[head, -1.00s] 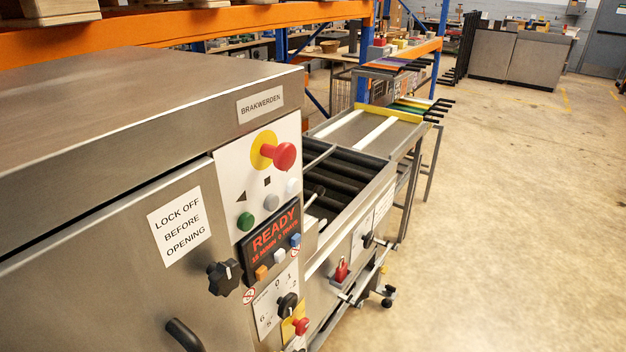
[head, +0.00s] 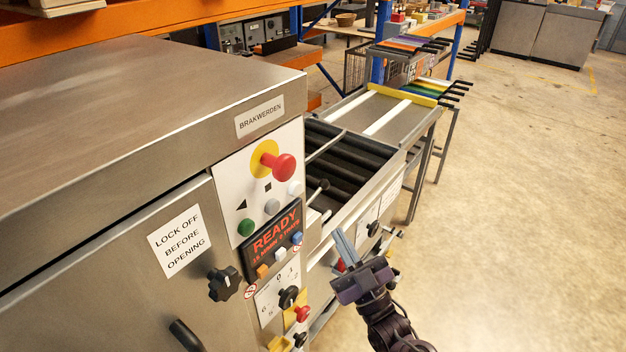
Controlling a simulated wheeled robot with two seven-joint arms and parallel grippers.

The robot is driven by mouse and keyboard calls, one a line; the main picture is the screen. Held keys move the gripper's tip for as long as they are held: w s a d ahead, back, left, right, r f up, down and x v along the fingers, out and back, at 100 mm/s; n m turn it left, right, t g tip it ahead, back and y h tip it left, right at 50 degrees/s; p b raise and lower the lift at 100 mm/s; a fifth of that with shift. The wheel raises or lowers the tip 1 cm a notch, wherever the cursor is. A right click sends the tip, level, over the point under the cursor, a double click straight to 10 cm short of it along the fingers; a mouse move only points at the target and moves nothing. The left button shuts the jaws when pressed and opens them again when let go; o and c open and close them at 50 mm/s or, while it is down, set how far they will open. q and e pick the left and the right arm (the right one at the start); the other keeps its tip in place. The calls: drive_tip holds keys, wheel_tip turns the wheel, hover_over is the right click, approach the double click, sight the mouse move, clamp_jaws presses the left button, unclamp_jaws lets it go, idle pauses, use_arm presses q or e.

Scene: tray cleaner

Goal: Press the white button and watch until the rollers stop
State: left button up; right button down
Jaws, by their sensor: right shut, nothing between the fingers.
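The white button (head: 295,188) is on the upper control panel of the steel machine, right of a grey button (head: 272,207) and a green button (head: 246,227). A second small white button (head: 280,254) sits below the display (head: 272,240), which reads READY in red. The dark rollers (head: 350,160) lie in the open bed behind the panel; whether they turn cannot be told. My right gripper (head: 342,240) is shut and empty, to the right of the panel and below the white button, apart from it. My left gripper is out of view.
A red mushroom button (head: 284,167) on a yellow ring sits just above the white button. A black star knob (head: 224,283) and dark rotary knob (head: 288,296) stick out lower down. A roller table with a yellow bar (head: 402,96) stands beyond. The floor (head: 520,200) at right is clear.

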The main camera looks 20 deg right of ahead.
sight(296, 189)
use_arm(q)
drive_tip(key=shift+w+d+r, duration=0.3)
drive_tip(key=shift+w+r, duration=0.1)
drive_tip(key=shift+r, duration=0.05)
use_arm(e)
wheel_tip(296, 189, up, 6)
drive_tip(key=s+d+n+t+y, duration=0.1)
drive_tip(key=shift+s+d+r, duration=0.15)
drive_tip(key=shift+s, duration=0.2)
